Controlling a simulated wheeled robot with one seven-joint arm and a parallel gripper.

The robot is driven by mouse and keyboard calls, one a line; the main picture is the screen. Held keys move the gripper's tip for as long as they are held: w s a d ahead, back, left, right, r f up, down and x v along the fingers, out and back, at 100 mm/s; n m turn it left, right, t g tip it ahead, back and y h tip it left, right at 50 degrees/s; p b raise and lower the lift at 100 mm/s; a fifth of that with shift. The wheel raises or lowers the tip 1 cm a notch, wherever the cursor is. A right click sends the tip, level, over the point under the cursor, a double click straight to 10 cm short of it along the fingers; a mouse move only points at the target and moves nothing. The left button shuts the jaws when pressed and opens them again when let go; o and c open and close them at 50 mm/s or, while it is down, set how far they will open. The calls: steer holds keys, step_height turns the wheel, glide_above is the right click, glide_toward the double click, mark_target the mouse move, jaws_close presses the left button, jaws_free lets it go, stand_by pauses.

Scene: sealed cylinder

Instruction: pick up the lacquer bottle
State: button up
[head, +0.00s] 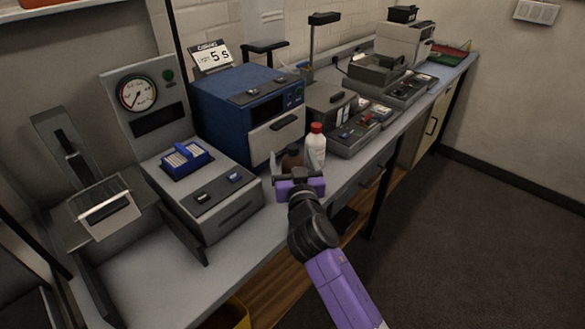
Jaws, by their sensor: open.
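My gripper (297,168) is open at the front edge of the bench, with its fingers pointing away toward the blue machine. A small dark brown bottle (292,159) shows at the fingers, seemingly between them; its lower part is hidden by the gripper, and I cannot tell whether the fingers touch it. A white bottle with a red cap (316,146) stands upright just behind and to the right of the gripper. No label can be read on either one, so I cannot tell for sure which is the lacquer bottle.
A blue machine (235,105) with a "5 s" sign stands behind the gripper. A grey gauge machine (205,190) with a blue rack (184,160) is to the left. More grey devices (352,128) line the bench to the right. The near-left bench top (160,285) is clear.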

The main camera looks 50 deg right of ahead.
jaws_close()
stand_by(0.3)
steer(key=shift+r, duration=0.1)
